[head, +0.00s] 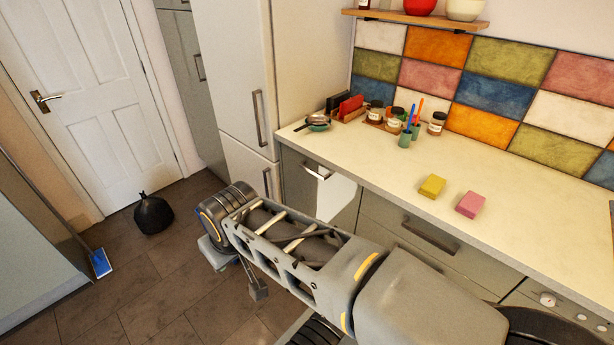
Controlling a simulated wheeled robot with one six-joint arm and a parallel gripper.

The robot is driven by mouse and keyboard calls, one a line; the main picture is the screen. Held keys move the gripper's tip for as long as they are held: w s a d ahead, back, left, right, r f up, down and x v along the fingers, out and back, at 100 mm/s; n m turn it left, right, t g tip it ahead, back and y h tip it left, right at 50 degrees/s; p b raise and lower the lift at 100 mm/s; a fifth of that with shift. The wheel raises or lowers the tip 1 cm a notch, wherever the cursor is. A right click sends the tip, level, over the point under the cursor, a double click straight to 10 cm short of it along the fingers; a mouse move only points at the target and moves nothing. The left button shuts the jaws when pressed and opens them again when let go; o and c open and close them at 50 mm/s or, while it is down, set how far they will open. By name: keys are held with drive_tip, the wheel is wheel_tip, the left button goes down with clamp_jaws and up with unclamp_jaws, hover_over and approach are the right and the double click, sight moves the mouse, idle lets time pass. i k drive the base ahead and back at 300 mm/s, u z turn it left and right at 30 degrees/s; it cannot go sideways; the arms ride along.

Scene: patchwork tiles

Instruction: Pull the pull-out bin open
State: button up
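The grey cabinet front (298,186) under the left end of the worktop looks like the pull-out bin; no label marks it. It appears closed, flush with the cabinet run. Its metal bar handle (317,172) is near the top, and a white patch or cloth shows on its right part. My arm crosses in front and hides its lower part. My gripper (256,288) hangs at the arm's far end, low over the floor, to the left of the bin front and apart from the handle. Its fingers are partly hidden, so its opening is unclear.
A drawer (430,235) is right of the bin. The fridge (235,80) stands left. A black bag (153,213) lies on the floor by the white door (85,90). The worktop (380,160) holds jars and two sponges. Floor at left is mostly free.

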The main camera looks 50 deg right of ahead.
sight(312, 189)
drive_tip(key=z, duration=0.55)
drive_tip(key=i, duration=0.85)
drive_tip(key=u, duration=0.1)
